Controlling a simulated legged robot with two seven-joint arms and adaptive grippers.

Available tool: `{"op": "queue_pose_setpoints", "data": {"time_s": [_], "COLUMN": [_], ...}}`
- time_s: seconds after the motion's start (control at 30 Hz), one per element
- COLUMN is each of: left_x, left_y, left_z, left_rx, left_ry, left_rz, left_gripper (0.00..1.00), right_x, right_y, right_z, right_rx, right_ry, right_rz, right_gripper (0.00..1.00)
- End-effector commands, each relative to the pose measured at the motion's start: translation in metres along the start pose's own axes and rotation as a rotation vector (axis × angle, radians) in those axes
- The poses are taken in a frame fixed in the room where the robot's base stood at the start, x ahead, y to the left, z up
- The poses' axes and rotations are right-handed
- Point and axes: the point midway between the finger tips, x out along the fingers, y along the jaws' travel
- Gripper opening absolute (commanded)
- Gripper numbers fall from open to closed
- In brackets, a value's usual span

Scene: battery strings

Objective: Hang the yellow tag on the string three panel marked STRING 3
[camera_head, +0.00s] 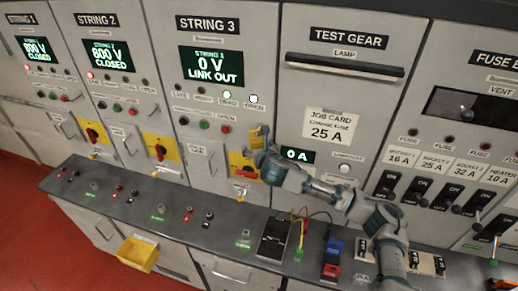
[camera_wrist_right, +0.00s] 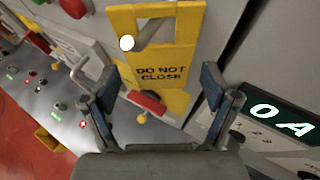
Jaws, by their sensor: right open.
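The yellow tag (camera_wrist_right: 160,72), marked DO NOT CLOSE, hangs on the front of the STRING 3 panel (camera_head: 212,100). In the right wrist view a peg with a white round end (camera_wrist_right: 127,43) comes through the slot at its top. The tag also shows small in the head view (camera_head: 257,134). My right gripper (camera_wrist_right: 160,82) is open, its two fingers apart on either side of the tag's lower part; I cannot tell if either touches it. It also shows in the head view (camera_head: 264,152), partly covering the tag. My left gripper is out of view.
A yellow switch plate with a red handle (camera_head: 243,170) sits just below the tag. The STRING 3 screen (camera_head: 211,66) reads 0 V LINK OUT. The TEST GEAR panel (camera_head: 345,60) is to the right. A ledge with buttons (camera_head: 130,198) runs below; a yellow bin (camera_head: 137,254) hangs in front.

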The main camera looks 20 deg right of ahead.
Motion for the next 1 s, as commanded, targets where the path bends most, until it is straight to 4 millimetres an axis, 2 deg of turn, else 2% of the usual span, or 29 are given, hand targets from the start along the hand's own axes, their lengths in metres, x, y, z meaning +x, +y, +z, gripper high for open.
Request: {"op": "queue_pose_setpoints", "data": {"time_s": [0.17, 0.4, 0.6, 0.87, 0.97, 1.0], "left_x": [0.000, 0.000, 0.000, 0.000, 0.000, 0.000], "left_y": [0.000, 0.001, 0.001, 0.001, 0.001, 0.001], "left_z": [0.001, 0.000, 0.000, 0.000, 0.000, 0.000], "left_rx": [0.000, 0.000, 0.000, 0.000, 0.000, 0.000], "left_ry": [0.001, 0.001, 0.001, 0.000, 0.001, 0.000], "left_rz": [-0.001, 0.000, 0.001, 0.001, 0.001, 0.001], "left_gripper": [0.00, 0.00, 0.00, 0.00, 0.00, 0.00], "right_x": [-0.018, -0.071, -0.105, -0.117, -0.116, -0.115], "right_y": [0.000, 0.000, -0.001, -0.001, 0.006, 0.013], "right_z": [0.001, 0.000, -0.001, -0.002, -0.013, -0.024], "right_rx": [0.000, 0.000, 0.000, 0.003, 0.045, 0.085], "right_ry": [-0.002, -0.002, 0.000, 0.002, 0.020, 0.037], "right_rz": [0.002, 0.003, 0.001, 0.001, 0.017, 0.030], "right_gripper": [0.86, 0.86, 0.86, 0.86, 0.86, 0.86]}}
